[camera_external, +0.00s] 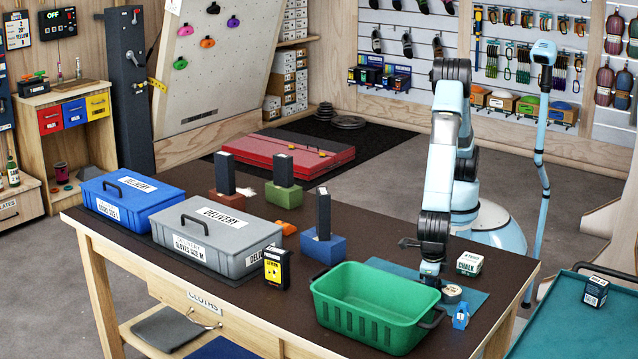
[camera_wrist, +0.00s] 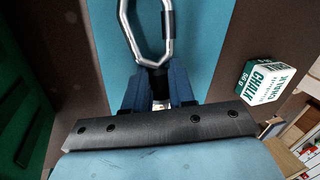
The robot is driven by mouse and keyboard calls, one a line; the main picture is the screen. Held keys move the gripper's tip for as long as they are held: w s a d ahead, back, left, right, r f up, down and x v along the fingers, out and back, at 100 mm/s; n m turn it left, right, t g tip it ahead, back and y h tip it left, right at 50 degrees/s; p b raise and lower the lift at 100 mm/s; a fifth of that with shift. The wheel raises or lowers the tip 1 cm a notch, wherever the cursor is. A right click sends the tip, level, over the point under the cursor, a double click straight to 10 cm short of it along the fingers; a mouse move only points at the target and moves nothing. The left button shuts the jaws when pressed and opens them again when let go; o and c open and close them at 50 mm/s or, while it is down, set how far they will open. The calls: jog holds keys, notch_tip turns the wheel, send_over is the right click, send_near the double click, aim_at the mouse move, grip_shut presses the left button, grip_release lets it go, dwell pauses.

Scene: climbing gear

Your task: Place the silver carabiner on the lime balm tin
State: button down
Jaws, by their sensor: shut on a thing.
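My gripper (camera_wrist: 160,88) is shut on the silver carabiner (camera_wrist: 129,30) by its near end, in the wrist view. The carabiner's loop points away from the fingers, over a blue mat; a dark sleeve shows on its right side. In the external view my gripper (camera_external: 430,277) points down just above the mat, behind the right end of the green basket. A small round tin (camera_external: 452,291) with a pale lid stands at the mat's front, just right of my gripper; its lime label cannot be made out. The tin is not seen in the wrist view.
A green basket (camera_external: 340,312) stands close to the left and front. A small blue item (camera_external: 461,316) stands in front of the tin. Grey and blue delivery boxes are farther left.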

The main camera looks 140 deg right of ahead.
jog(key=c, duration=0.9)
grip_release()
jog(key=shift+c, duration=0.2)
jog(key=shift+f, duration=0.1)
jog(key=d+v, duration=0.1)
jog(key=v, duration=1.3)
jog(key=shift+s+a, duration=0.15)
jog(key=shift+a, duration=0.3)
